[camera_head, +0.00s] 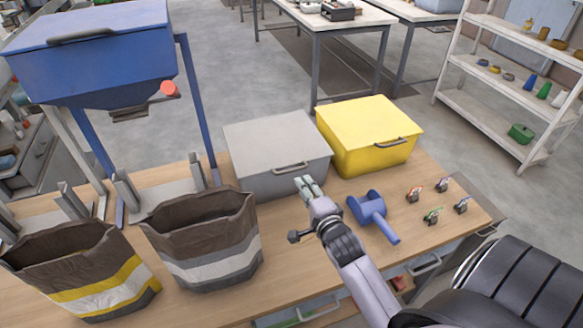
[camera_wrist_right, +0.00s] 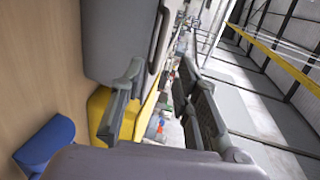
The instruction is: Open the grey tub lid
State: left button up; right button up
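The grey tub (camera_head: 262,178) stands on the wooden table with its flat lid (camera_head: 270,136) down. The lid's bar handle (camera_head: 291,168) is at its front edge. My right gripper (camera_head: 309,185) is just in front of the tub, near the handle and a little below it in the picture. In the right wrist view its two fingers (camera_wrist_right: 162,100) are spread with nothing between them, and the grey tub (camera_wrist_right: 115,40) fills the upper left. Whether a finger touches the handle cannot be told. My left gripper is not in view.
A closed yellow tub (camera_head: 366,145) stands right of the grey one. A blue scoop (camera_head: 372,212) lies right of my gripper, with several small clips beyond. Two open bags (camera_head: 210,240) (camera_head: 85,275) stand at left, below a blue hopper (camera_head: 95,60).

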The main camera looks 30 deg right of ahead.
aim_at(292, 171)
jog(key=p+x, duration=0.1)
jog(key=x, duration=0.6)
jog(key=shift+w, duration=0.25)
jog(key=shift+x, duration=1.15)
jog(key=shift+w+d+f, duration=0.1)
jog(key=shift+w+f, duration=0.1)
jog(key=shift+w, duration=0.25)
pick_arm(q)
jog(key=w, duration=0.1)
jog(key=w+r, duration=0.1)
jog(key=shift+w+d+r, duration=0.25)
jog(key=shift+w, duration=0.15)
pick_arm(e)
jog(key=shift+c, duration=0.4)
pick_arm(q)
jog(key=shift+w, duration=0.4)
pick_arm(e)
grip_shut()
